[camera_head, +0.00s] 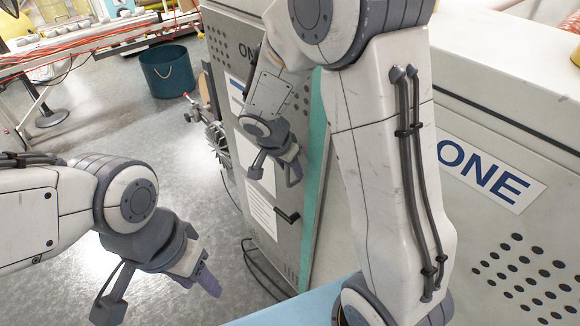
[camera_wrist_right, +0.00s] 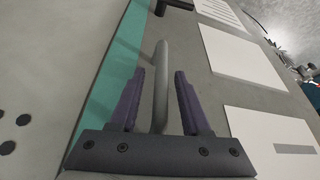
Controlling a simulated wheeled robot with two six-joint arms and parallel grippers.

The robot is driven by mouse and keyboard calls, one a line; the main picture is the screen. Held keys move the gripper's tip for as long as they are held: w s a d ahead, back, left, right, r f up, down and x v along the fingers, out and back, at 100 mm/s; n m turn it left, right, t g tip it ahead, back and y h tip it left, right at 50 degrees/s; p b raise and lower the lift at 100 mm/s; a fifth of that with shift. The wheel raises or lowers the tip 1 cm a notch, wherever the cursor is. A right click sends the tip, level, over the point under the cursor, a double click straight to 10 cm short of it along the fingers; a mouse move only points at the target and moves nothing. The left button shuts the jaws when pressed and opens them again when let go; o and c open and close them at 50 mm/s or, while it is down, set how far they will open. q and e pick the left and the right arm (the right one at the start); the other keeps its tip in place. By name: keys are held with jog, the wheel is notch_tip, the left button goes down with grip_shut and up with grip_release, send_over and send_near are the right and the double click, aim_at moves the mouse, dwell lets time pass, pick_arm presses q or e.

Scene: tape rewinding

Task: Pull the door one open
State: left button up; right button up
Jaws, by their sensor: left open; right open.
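The grey door one (camera_head: 262,225) is the front panel of a cabinet, partly lettered "ON" at its top, and it looks closed. My right gripper (camera_head: 277,168) is in front of it, open. In the right wrist view a grey bar handle (camera_wrist_right: 161,85) lies between the two purple-padded fingers, with gaps on both sides. My right arm hides part of the door in the head view. My left gripper (camera_head: 158,288) is open and empty at the lower left, over the floor and away from the door.
A small black latch (camera_head: 287,215) sits lower on the door, beside a teal edge strip (camera_head: 316,150). The cabinet side bears a "ONE" sign (camera_head: 490,172). A dark green bin (camera_head: 167,72) and a rack with orange cables stand behind. Floor left of the door is mostly clear.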

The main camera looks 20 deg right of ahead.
grip_shut()
dwell(1.3)
